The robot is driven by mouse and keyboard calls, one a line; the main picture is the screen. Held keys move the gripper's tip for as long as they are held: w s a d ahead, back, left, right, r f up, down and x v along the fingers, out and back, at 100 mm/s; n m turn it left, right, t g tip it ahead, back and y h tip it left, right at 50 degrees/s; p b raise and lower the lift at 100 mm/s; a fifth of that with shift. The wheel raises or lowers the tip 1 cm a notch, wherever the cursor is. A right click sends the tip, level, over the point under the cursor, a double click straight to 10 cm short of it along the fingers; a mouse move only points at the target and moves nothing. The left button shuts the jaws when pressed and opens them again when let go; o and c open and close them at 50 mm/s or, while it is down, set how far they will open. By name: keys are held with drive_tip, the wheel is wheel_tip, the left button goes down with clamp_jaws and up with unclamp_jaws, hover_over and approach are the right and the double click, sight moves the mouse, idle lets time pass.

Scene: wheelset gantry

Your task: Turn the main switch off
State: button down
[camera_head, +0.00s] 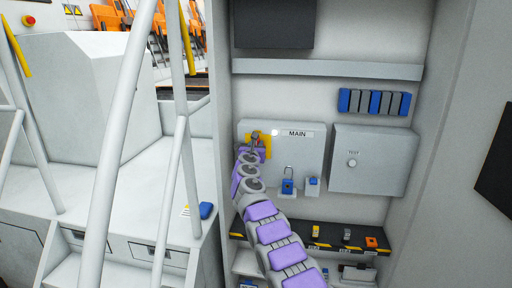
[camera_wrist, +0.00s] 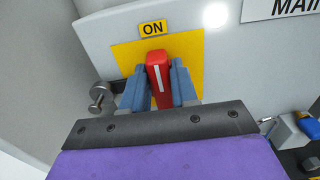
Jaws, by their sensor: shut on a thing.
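The main switch has a red handle (camera_wrist: 159,79) with a white line on it, on a yellow plate (camera_wrist: 126,57) under an "ON" label (camera_wrist: 153,28). The white line points up toward the label. My gripper (camera_wrist: 160,88) is shut on the red handle, one blue-grey finger on each side. In the head view my gripper (camera_head: 256,143) is at the yellow plate on the left of the grey box marked "MAIN" (camera_head: 310,153); the handle is mostly hidden there.
A blue padlock (camera_head: 288,186) and a small blue and grey item (camera_head: 312,185) sit below the MAIN box. A grey TEST box (camera_head: 372,175) is to the right. A shelf (camera_head: 330,237) holds small items. A metal peg (camera_wrist: 100,97) is left of the gripper.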

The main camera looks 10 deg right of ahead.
drive_tip(key=shift+a+r+p, duration=0.15)
drive_tip(key=shift+a+p, duration=0.05)
drive_tip(key=shift+p, duration=0.1)
drive_tip(key=shift+w+a+f+n+p, duration=0.1)
drive_tip(key=shift+a+f+n+p, duration=0.35)
drive_tip(key=shift+n+p, duration=2.6)
drive_tip(key=shift+w+a+f+n+p, duration=0.15)
drive_tip(key=shift+a+f+n+p, duration=0.25)
drive_tip(key=shift+n+p, duration=2.6)
drive_tip(key=shift+w+a+f+n+p, duration=0.1)
drive_tip(key=shift+a+f+n+p, duration=0.35)
drive_tip(key=shift+n+p, duration=2.55)
drive_tip(key=shift+d+f, duration=0.15)
drive_tip(key=shift+f, duration=0.05)
drive_tip(key=c, duration=1)
unclamp_jaws()
drive_tip(key=shift+w+f, duration=0.1)
drive_tip(key=shift+o, duration=0.2)
drive_tip(key=shift+a, duration=0.2)
